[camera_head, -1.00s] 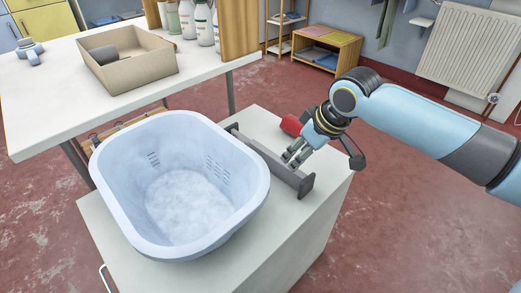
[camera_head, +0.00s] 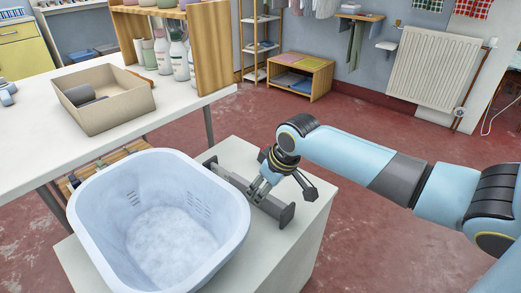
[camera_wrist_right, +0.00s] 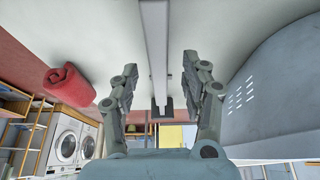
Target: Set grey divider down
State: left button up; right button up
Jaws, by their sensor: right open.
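The grey divider (camera_head: 231,181) is a long, low bar with upright end plates. It stands on the white cabinet top (camera_head: 309,204), just right of the pale blue tub. My right gripper (camera_head: 257,193) is over its near half. In the right wrist view the gripper (camera_wrist_right: 160,72) is open, its two fingers apart on either side of the divider (camera_wrist_right: 157,40), with gaps showing between. The fingers hide part of the divider in the head view. My left gripper is not in view.
The pale blue tub (camera_head: 100,198) with white foamy contents fills the cabinet's left part. A red roll (camera_wrist_right: 68,82) lies on the top in the wrist view. A table (camera_head: 28,136) with a cardboard box (camera_head: 118,112) stands behind left.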

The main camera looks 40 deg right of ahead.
jog(key=b+x, duration=0.1)
jog(key=x, duration=0.2)
jog(key=shift+s+f, duration=0.1)
jog(key=shift+f, duration=0.15)
jog(key=shift+c, duration=0.4)
grip_shut()
